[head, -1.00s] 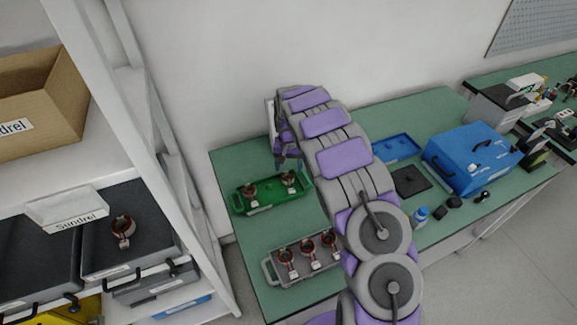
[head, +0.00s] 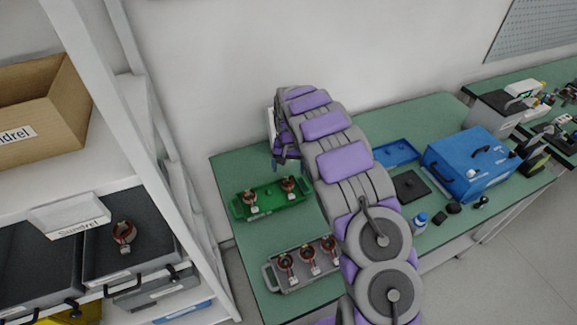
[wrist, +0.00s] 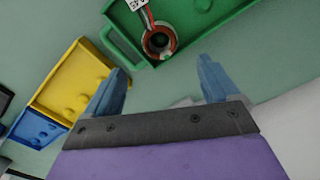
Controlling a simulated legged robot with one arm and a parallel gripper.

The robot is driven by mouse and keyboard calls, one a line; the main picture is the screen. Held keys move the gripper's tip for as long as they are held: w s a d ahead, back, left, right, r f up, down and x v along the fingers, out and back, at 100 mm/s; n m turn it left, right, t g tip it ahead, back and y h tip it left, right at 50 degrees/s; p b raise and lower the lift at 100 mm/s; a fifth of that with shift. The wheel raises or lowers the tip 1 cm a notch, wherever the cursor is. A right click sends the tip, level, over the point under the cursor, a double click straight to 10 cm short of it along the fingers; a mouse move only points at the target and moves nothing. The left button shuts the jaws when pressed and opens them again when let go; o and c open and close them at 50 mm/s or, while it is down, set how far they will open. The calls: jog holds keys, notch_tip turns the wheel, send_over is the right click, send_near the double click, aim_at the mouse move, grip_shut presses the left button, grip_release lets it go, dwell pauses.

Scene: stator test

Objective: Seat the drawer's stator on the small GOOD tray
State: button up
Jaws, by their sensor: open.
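The drawer's stator (head: 124,232), a copper ring with a white tag, sits in an open dark drawer (head: 100,262) of the shelf at the left in the head view. A green tray (head: 236,207) on the bench holds two stators; I cannot read any GOOD label on it. In the wrist view, the green tray (wrist: 215,20) shows at the top with one stator (wrist: 158,42) in it. My gripper (wrist: 160,84) is open and empty, with its blue fingers apart, below this tray in the picture. In the head view it is mostly hidden behind my arm.
A grey tray (head: 270,276) with several stators stands at the bench's front left. A blue case (head: 470,165), blue tray (head: 404,152) and small bottle (head: 420,220) are on the right. A yellow tray (wrist: 72,85) shows in the wrist view. A white shelf post (head: 150,150) separates drawer and bench.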

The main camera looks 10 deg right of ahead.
jog(key=shift+o, duration=0.5)
notch_tip(320, 180, up, 17)
jog(key=p, duration=0.3)
jog(key=shift+w+r, duration=0.15)
jog(key=shift+d, duration=0.1)
dwell(0.5)
